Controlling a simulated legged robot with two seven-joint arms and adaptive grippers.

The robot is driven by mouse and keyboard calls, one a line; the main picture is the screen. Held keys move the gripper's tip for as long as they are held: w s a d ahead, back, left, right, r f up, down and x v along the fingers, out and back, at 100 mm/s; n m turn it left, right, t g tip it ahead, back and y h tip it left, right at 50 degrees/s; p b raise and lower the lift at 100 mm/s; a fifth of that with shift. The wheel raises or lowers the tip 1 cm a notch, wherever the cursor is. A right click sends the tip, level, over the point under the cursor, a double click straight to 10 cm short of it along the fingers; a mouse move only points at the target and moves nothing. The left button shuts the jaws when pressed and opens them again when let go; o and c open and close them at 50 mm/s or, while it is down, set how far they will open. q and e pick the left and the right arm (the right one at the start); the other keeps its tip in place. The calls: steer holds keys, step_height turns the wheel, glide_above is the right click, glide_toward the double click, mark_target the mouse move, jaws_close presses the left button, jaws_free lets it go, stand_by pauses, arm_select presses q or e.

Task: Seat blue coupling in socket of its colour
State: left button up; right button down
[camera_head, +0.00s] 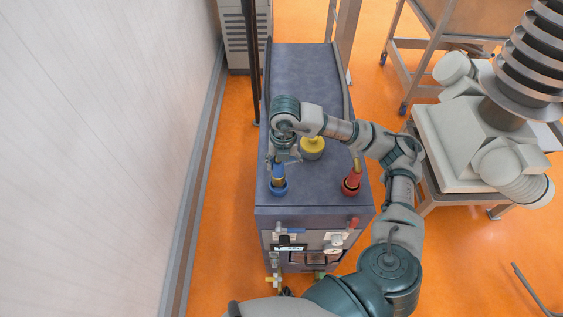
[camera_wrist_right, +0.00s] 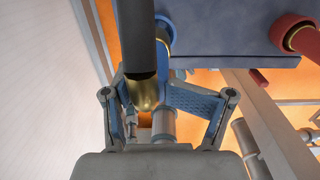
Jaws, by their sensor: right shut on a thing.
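My right gripper (camera_head: 283,158) is over the near left part of the cabinet top, directly above the blue socket (camera_head: 279,190). I cannot tell whether the coupling touches or enters the socket. My left gripper is not in view.
A red socket with a red coupling (camera_head: 352,180) stands to the right; its ring also shows in the right wrist view (camera_wrist_right: 298,36). A yellow coupling (camera_head: 312,148) stands farther back. A white wall (camera_head: 100,130) runs along the left. The cabinet top (camera_head: 303,75) is clear behind.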

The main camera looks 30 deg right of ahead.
steer(key=shift+d+f+b, duration=0.2)
steer(key=shift+f+b, duration=0.4)
steer(key=shift+f, duration=0.1)
steer(key=shift+f+b, duration=0.55)
steer(key=shift+f, duration=0.1)
steer(key=shift+f, duration=0.1)
steer(key=shift+a+f+b, duration=0.15)
steer(key=shift+f+b, duration=0.55)
steer(key=shift+f, duration=0.1)
steer(key=shift+f+b, duration=0.4)
steer(key=shift+b, duration=0.1)
